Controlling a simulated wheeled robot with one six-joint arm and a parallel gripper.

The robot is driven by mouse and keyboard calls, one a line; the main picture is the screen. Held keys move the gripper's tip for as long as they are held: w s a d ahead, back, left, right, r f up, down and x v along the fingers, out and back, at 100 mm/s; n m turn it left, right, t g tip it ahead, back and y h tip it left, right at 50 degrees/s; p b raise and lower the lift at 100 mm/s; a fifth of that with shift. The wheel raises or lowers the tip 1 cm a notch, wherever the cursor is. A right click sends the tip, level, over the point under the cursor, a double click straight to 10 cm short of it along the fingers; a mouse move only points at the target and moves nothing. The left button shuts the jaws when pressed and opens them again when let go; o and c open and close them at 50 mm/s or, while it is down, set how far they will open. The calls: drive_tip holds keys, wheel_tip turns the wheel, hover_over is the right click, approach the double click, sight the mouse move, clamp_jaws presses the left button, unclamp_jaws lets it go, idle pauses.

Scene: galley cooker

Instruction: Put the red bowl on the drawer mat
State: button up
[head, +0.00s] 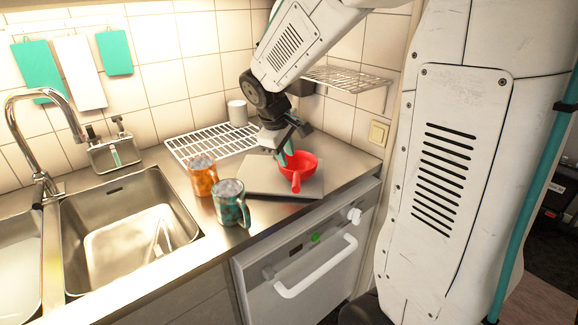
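The red bowl (304,166), with a stubby handle pointing toward the front, stands upright on or just over a flat grey panel (262,178) on the counter. My gripper (284,157) points down at the bowl's left rim, its teal fingertips overlapping the rim in the head view. I cannot tell whether the fingers touch or grip the bowl, nor how far apart they are. I see no open drawer and no mat that I can clearly name as the drawer mat. The white-handled front (316,268) below the counter is closed.
An orange mug (202,178) and a teal patterned mug (231,208) stand left of the panel. Behind are a wire rack (205,142), a grey cup (237,113) and a wall shelf (346,78). A sink (125,232) with a tap (42,115) lies left.

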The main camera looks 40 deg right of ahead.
drive_tip(key=s+a+r+m+y, duration=0.1)
drive_tip(key=s+a+r, duration=0.3)
drive_tip(key=s, duration=0.2)
drive_tip(key=s+a+r+m+y, duration=0.1)
drive_tip(key=s+a+r, duration=0.2)
drive_tip(key=s, duration=0.3)
drive_tip(key=s+a+m+y, duration=0.1)
drive_tip(key=s+a, duration=0.2)
drive_tip(key=s, duration=0.3)
drive_tip(key=s+a+f+m, duration=0.1)
drive_tip(key=s+a, duration=0.1)
drive_tip(key=s, duration=0.4)
drive_tip(key=shift+s+a+m+y, duration=0.4)
drive_tip(key=shift+a+f, duration=0.1)
